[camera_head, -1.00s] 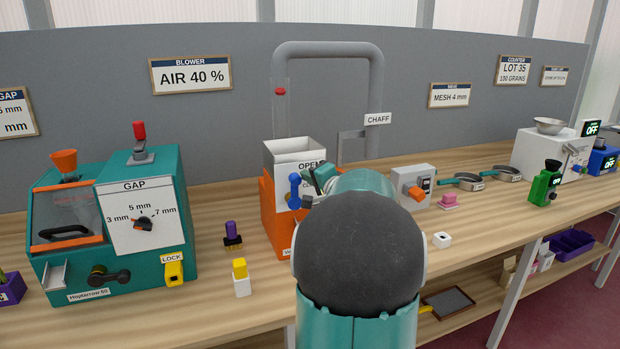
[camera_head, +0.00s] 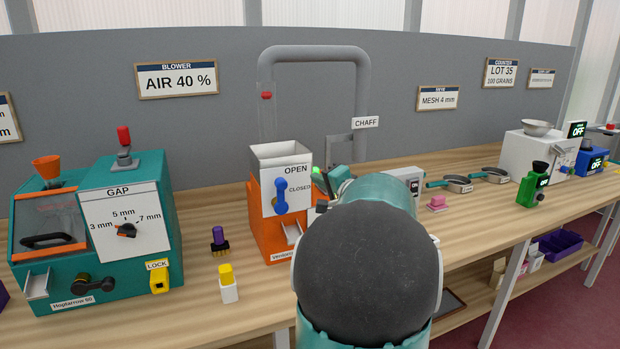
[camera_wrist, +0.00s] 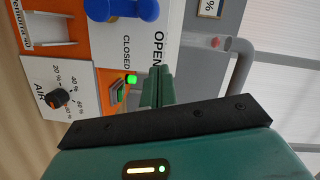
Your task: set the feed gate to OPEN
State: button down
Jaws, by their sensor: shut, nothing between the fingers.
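The feed gate's blue lever (camera_head: 281,196) is on the white front panel of the orange blower (camera_head: 258,215). It stands upright, with a rounded knob at its upper and lower ends. The words OPEN (camera_head: 297,170) and CLOSED (camera_head: 299,188) are printed to its right, OPEN higher. I cannot tell clearly which word the lever marks. The lever also shows in the wrist view (camera_wrist: 125,10), at the top edge and partly cut off. My gripper (camera_wrist: 157,88) is shut and empty, apart from the lever. In the head view my arm hides most of the gripper.
An AIR dial (camera_wrist: 58,96) and a switch with a lit green lamp (camera_wrist: 131,79) are near the gripper. A grey pipe (camera_head: 362,100) rises behind the blower. A teal machine (camera_head: 95,235) is to the left. A yellow-capped bottle (camera_head: 228,284) stands in front on the bench.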

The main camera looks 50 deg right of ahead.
jog(key=v, duration=0.5)
jog(key=shift+s+f, duration=0.1)
jog(key=shift+s, duration=0.05)
dwell(0.3)
jog(key=w+a+f+n+g+y, duration=0.1)
jog(key=w+a+n+g+y, duration=0.15)
jog(key=a, duration=0.75)
jog(key=w+a+f+n+g+y, duration=0.1)
jog(key=w+a+f+n+y, duration=0.2)
jog(key=a, duration=0.6)
jog(key=w+a+n+g+y, duration=0.1)
jog(key=a+n+y, duration=0.25)
jog(key=a, duration=0.65)
jog(key=s+a+f+n+g+h, duration=0.2)
jog(key=s+a, duration=0.4)
jog(key=a, duration=0.3)
jog(key=s+a+f+n+g+h, duration=0.2)
jog(key=s+a+f+n+g, duration=0.2)
jog(key=a, duration=0.5)
jog(key=s+f+n, duration=0.2)
jog(key=shift+s+n, duration=0.4)
